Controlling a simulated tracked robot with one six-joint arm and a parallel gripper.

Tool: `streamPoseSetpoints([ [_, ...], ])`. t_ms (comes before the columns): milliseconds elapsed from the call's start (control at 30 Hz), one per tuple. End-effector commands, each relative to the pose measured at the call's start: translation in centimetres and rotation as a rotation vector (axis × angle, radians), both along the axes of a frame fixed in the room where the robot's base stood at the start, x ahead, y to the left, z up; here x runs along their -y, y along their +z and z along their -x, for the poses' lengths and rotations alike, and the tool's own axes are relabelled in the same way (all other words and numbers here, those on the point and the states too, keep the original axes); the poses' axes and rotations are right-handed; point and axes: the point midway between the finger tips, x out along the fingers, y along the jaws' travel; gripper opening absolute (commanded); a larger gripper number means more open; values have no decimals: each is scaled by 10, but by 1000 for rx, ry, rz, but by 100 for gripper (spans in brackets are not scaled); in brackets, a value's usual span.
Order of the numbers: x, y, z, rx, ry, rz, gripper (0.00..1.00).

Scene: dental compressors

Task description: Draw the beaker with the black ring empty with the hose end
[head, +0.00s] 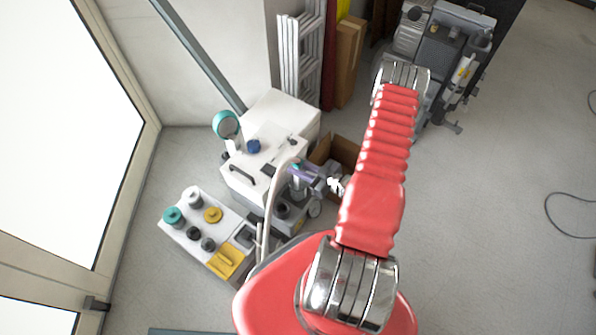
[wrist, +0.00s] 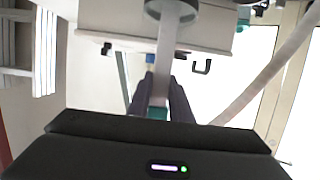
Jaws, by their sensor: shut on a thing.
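My gripper (head: 305,176) is at the front of the white machine (head: 270,140), beside its lower grey base. In the wrist view its dark fingers (wrist: 160,95) are shut on a pale, straight tube with a teal part (wrist: 157,113), which looks like the hose end. The tube runs up to a grey round piece (wrist: 172,8). A beige hose (head: 274,200) curves down beside the machine, and the hose (wrist: 268,82) also crosses the right of the wrist view. I cannot make out which vessel is the beaker with the black ring, nor any liquid level.
A white board (head: 175,238) at the left bears teal, white, yellow and black round pieces. An open cardboard box (head: 345,150) stands right of the machine. A grey compressor (head: 445,50) stands at the back. The floor at right is clear except for a thin cable (head: 560,225).

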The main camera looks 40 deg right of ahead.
Motion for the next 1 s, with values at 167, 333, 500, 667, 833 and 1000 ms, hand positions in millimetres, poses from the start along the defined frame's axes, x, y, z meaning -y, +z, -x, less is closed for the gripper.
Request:
streamPoseSetpoints([
  [167, 0, 11, 0, 0, 0, 1, 0],
  [333, 0, 20, 0, 0, 0, 1, 0],
  [500, 0, 29, 0, 0, 0, 1, 0],
  [667, 0, 39, 0, 1, 1, 2, 0],
  [833, 0, 48, 0, 1, 1, 2, 0],
  [1000, 0, 58, 0, 0, -1, 1, 0],
])
